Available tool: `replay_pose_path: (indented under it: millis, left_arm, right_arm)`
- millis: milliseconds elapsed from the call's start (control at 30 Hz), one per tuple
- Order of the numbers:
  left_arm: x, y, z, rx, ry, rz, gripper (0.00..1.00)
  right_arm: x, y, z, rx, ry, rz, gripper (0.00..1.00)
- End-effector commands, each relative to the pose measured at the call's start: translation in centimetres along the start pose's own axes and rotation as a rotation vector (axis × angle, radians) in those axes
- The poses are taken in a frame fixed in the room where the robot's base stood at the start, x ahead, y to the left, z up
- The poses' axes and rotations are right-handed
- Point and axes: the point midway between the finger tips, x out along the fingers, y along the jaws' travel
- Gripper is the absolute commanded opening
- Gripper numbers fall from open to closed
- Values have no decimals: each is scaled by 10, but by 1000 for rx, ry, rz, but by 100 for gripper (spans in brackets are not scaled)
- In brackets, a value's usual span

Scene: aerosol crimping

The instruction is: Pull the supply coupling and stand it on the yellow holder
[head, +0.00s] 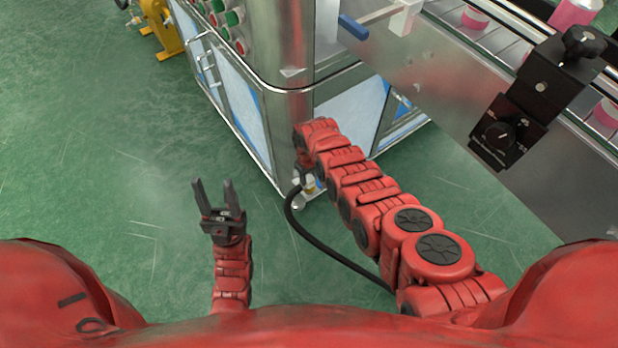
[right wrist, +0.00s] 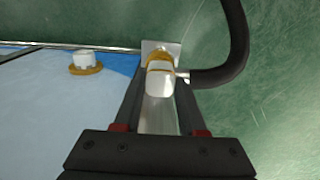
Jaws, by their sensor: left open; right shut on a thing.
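The supply coupling (right wrist: 160,85) is a pale metal cylinder with a brass ring, and a black hose (right wrist: 237,45) joins its side. My right gripper (right wrist: 159,98) is shut on it, one finger on each side. In the head view the coupling (head: 309,185) shows small, low by the cabinet corner, with the hose (head: 320,245) hanging from it. A square metal plate lies behind its far end; whether they are joined, I cannot tell. My left gripper (head: 215,195) is open and empty over the floor. A yellow stand (head: 160,32), seemingly the holder, is at the top left, partly cut off.
A steel cabinet (head: 243,115) with blue-white panels and coloured buttons stands ahead. A white fitting with a brass collar (right wrist: 86,65) sits on its panel. A conveyor (head: 480,40) with pink cans and a black clamp (head: 520,110) is at right. The green floor at left is clear.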

Motion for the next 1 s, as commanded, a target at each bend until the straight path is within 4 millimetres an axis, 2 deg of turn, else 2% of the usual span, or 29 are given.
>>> replay_pose_path:
  millis: [67, 100, 267, 300, 667, 767, 900, 1000]
  left_arm:
    - [-1, 0, 0, 0, 0, 0, 50]
    - [-1, 0, 0, 0, 0, 0, 50]
    - [-1, 0, 0, 0, 0, 0, 50]
    - [-1, 0, 0, 0, 0, 0, 50]
    - [3, 0, 0, 0, 0, 0, 50]
    - [11, 0, -2, 0, 0, 0, 50]
    - [26, -1, -4, 0, 0, 0, 50]
    - [28, -1, -5, 0, 0, 0, 50]
  right_arm:
    - [1, 0, 0, 0, 0, 0, 0]
    - [1, 0, 0, 0, 0, 0, 44]
    - [1, 0, 0, 0, 0, 0, 72]
    - [1, 0, 0, 0, 0, 0, 75]
    - [-4, 0, 0, 0, 1, 0, 75]
    - [-13, 0, 0, -1, 2, 0, 75]
    - [-36, 0, 0, 2, 3, -1, 75]
    - [-49, 0, -1, 1, 3, 1, 75]
